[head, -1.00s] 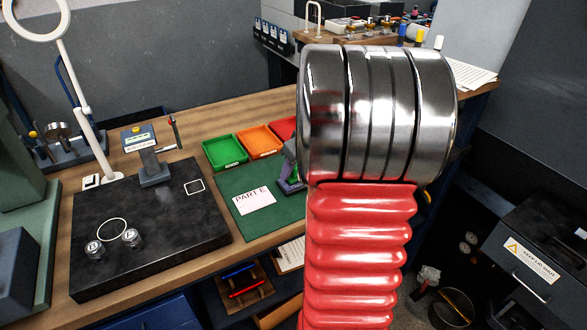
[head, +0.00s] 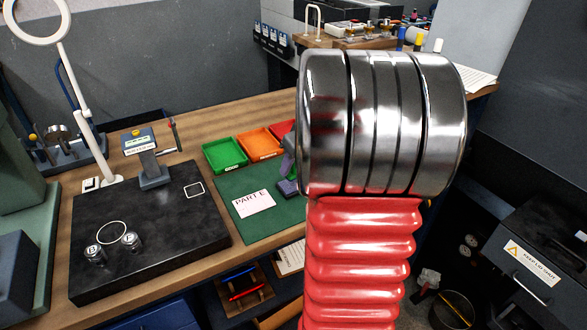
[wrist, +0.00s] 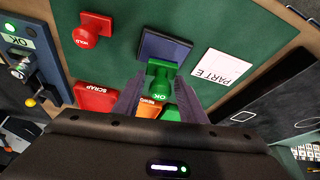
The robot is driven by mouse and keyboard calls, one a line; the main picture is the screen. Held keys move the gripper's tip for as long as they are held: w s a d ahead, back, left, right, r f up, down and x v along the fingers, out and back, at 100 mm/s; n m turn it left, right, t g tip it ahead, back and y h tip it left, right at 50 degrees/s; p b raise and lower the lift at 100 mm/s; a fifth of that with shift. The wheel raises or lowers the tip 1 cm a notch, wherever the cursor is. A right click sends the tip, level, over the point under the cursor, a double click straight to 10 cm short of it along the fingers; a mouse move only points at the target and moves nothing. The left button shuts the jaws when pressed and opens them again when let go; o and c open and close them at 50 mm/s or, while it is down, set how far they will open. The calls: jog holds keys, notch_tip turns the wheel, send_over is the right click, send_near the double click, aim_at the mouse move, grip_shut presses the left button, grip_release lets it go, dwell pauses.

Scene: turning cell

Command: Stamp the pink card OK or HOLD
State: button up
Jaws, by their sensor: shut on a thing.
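The pale pink card (head: 253,203), printed PART E, lies flat on the green mat (head: 228,187). It also shows in the wrist view (wrist: 220,66), right of my gripper. My gripper (wrist: 161,76) is shut on the green OK stamp (wrist: 160,84). The stamp overlaps the near edge of the dark blue ink pad (wrist: 162,47) in the wrist view; I cannot tell whether they touch. The red HOLD stamp (wrist: 92,30) stands on the mat to the left. In the head view my arm hides the HOLD stamp and most of my gripper.
Green (head: 224,154), orange (head: 259,141) and red trays stand behind the mat. A dark stone plate (head: 150,225) with a gauge stand (head: 146,160) and two small metal weights lies to the left. The mat around the card is clear.

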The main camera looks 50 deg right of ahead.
jog(key=shift+r, duration=2.1)
